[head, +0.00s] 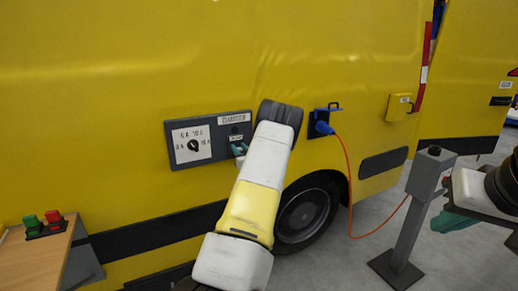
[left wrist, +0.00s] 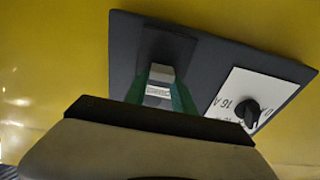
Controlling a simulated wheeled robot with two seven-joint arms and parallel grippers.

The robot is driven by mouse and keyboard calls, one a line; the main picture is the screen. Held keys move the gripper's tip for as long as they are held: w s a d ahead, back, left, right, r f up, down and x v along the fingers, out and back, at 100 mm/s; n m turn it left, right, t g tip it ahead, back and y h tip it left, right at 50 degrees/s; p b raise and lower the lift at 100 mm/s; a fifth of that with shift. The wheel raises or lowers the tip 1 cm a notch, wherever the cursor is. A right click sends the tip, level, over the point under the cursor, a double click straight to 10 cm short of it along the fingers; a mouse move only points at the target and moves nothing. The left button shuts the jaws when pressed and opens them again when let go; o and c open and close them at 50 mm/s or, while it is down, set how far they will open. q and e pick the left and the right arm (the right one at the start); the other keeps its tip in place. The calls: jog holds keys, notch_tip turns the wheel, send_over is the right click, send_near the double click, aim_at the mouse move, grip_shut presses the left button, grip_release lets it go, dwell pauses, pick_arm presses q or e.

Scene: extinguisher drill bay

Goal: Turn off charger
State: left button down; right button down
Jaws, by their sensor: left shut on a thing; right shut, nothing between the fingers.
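The grey charger panel (head: 182,130) is on the side of the yellow van, with a label at its upper right that seems to read charger. On it are a white dial plate (head: 200,155) with ampere marks and a black knob (head: 193,146); the knob also shows in the left wrist view (left wrist: 244,110). My left gripper (head: 238,150) is at the panel's right part. In the left wrist view its green fingers (left wrist: 160,92) are shut on a light grey switch lever (left wrist: 161,73). My right gripper (head: 455,222) is shut and empty at the right edge, away from the panel.
A blue plug (head: 323,127) sits in the van's socket, with an orange cable (head: 349,185) running to a grey post (head: 415,205). A yellow box (head: 398,107) is on the van.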

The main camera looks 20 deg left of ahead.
pick_arm(q)
jog(key=shift+f+t+y, duration=0.2)
jog(key=shift+t+y, duration=0.1)
jog(key=shift+t, duration=0.2)
jog(key=c, duration=1)
grip_release()
jog(key=shift+c, duration=0.2)
jog(key=shift+d, duration=0.1)
jog(key=v, duration=0.8)
jog(key=shift+r, duration=0.1)
